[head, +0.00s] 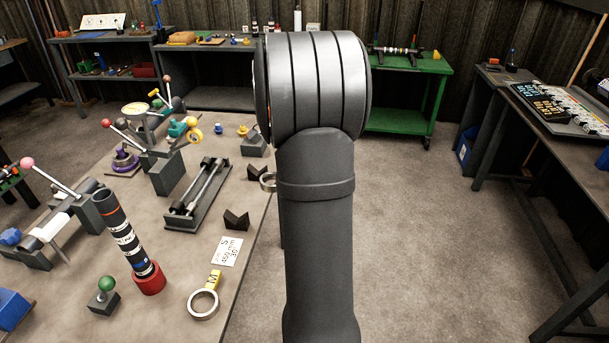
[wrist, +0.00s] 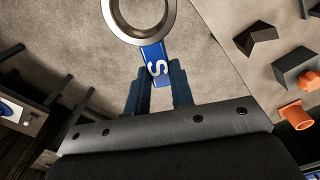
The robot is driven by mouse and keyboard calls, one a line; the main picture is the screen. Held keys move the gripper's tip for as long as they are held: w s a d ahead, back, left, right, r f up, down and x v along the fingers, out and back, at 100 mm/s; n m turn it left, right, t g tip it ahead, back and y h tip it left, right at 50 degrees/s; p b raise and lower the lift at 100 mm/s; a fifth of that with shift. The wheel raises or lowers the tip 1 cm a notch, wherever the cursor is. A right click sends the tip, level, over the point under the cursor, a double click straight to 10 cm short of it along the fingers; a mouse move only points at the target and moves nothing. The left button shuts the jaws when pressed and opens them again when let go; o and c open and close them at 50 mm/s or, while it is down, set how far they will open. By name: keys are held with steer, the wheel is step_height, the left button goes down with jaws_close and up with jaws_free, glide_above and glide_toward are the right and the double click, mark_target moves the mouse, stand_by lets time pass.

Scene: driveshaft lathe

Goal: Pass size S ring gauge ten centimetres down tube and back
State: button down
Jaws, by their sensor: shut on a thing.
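The size S ring gauge shows in the wrist view as a silver ring (wrist: 140,40) with a blue tag marked S. My gripper (wrist: 158,76) is shut on the blue tag, with the ring beyond the fingertips, over the floor. The dark tube (head: 120,232) with white and orange bands stands in a red base on the bench, at lower left, apart from the ring. Its top end is free.
A ring gauge with a yellow M tag (head: 204,303) lies right of the tube. A green-knobbed block (head: 103,298) stands in front. A printed card (head: 228,251), V-blocks (head: 237,219) and a shaft fixture (head: 198,194) lie behind. A lever clamp (head: 58,215) is left of the tube.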

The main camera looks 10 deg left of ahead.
steer(key=s+a+r+m, duration=0.1)
steer(key=s+a+r, duration=0.4)
steer(key=a, duration=0.2)
steer(key=s+a+r+m, duration=0.2)
steer(key=s+a+r, duration=0.2)
steer(key=a, duration=0.3)
steer(key=s+a+r+m, duration=0.1)
steer(key=s+a+r, duration=0.3)
steer(key=s, duration=0.4)
steer(key=s+a+r+m, duration=0.2)
steer(key=s+a+r, duration=0.3)
steer(key=s, duration=0.4)
steer(key=shift+s+r, duration=0.25)
steer(key=shift+r, duration=0.6)
steer(key=shift+f, duration=0.25)
steer(key=shift+f, duration=1.7)
step_height(320, 180, down, 8)
stand_by(1.7)
